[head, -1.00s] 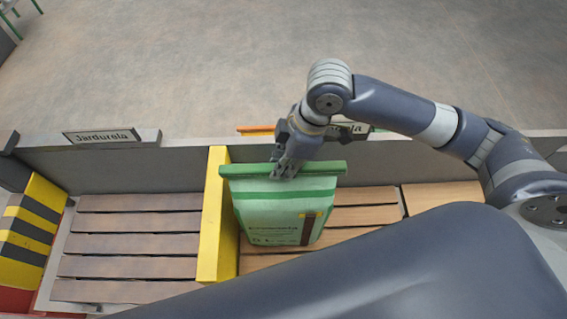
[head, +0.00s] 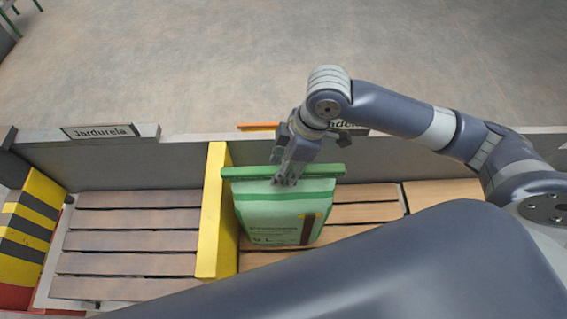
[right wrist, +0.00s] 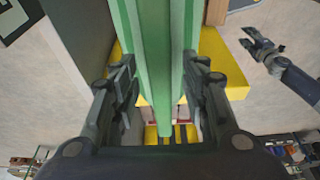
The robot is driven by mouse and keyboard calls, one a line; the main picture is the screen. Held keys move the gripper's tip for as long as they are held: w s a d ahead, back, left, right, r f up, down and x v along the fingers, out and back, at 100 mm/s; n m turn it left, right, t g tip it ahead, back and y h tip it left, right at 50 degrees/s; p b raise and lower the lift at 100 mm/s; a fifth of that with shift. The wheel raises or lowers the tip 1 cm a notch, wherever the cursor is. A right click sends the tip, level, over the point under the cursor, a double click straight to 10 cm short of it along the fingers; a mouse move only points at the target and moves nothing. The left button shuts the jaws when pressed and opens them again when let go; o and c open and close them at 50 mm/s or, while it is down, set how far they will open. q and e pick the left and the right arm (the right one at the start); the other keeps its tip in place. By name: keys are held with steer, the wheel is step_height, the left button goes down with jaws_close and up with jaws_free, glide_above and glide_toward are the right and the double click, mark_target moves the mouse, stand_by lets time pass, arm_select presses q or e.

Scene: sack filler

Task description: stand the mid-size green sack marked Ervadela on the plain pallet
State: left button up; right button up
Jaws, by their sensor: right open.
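The green sack (head: 290,220) stands on the slatted wooden pallet (head: 362,213) just right of the yellow divider. Its top is a darker green band; the print is too blurred to read surely. My right gripper (head: 285,178) is at the sack's top band. In the right wrist view its fingers (right wrist: 163,95) are apart, one on each side of the sack's green top (right wrist: 150,60). My left gripper (right wrist: 262,48) shows in the right wrist view, open and empty, away from the sack.
A yellow divider (head: 215,215) stands close along the sack's left side. Left of it is an empty darker pallet (head: 130,243) under a sign reading Jardurela (head: 100,131). A low grey wall (head: 110,163) runs behind. A yellow-black striped block (head: 28,225) is far left.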

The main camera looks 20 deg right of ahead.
steer(key=shift+d+r, duration=0.15)
steer(key=shift+r, duration=0.25)
steer(key=w+v, duration=0.1)
steer(key=v, duration=1)
steer(key=shift+s, duration=0.5)
